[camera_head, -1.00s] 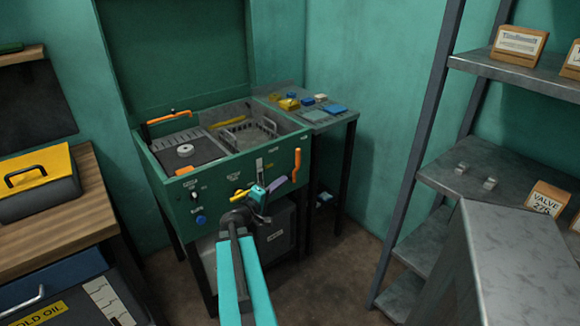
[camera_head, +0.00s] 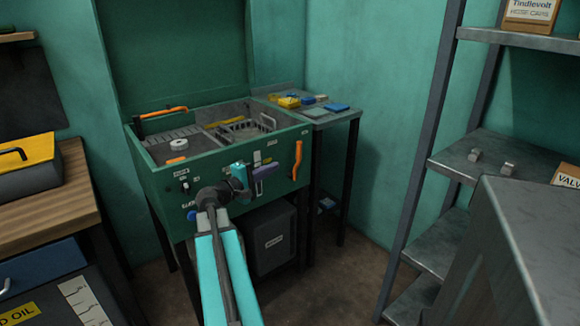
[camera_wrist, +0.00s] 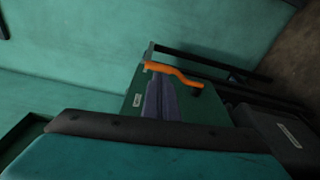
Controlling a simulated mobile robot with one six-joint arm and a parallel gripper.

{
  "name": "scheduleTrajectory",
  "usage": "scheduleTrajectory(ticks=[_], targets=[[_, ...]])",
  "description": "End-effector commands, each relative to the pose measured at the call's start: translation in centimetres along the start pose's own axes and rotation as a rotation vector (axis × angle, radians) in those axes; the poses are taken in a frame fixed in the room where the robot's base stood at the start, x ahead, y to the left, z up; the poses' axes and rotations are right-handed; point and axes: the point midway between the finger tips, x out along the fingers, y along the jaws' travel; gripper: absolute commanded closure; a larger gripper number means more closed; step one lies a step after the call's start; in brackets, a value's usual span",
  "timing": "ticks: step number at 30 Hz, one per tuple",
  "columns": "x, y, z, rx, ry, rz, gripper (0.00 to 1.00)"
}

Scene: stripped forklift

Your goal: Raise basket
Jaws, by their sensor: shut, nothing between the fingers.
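The green parts washer (camera_head: 160,155) has an open top with two sections. A grey slotted basket (camera_head: 262,122) sits low in the right section, partly hidden by the front wall. An orange lever (camera_head: 297,160) stands upright at the right end of the front panel; it also shows in the wrist view (camera_wrist: 175,75). My gripper (camera_head: 272,168), with purple fingers, is in front of the panel, left of the lever and apart from it in the head view. Its fingers (camera_wrist: 160,92) are shut and empty, pointing toward the lever in the wrist view.
A second orange handle (camera_head: 160,112) lies at the washer's back left. A side table (camera_head: 318,113) with small blue and yellow items adjoins on the right. A metal shelf (camera_head: 470,160) and grey cabinet (camera_head: 520,240) stand right; a wooden bench (camera_head: 50,215) stands left.

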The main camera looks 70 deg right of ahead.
Motion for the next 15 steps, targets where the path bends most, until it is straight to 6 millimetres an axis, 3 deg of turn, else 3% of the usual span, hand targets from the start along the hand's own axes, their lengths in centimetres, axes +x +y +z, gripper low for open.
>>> scheduleTrajectory(ticks=[1,15], targets=[[-0.1,-0.6,-0.4,0.018,0.003,0.002,1.00],[-1.6,-0.1,-1.8,0.106,0.029,0.039,1.00]])
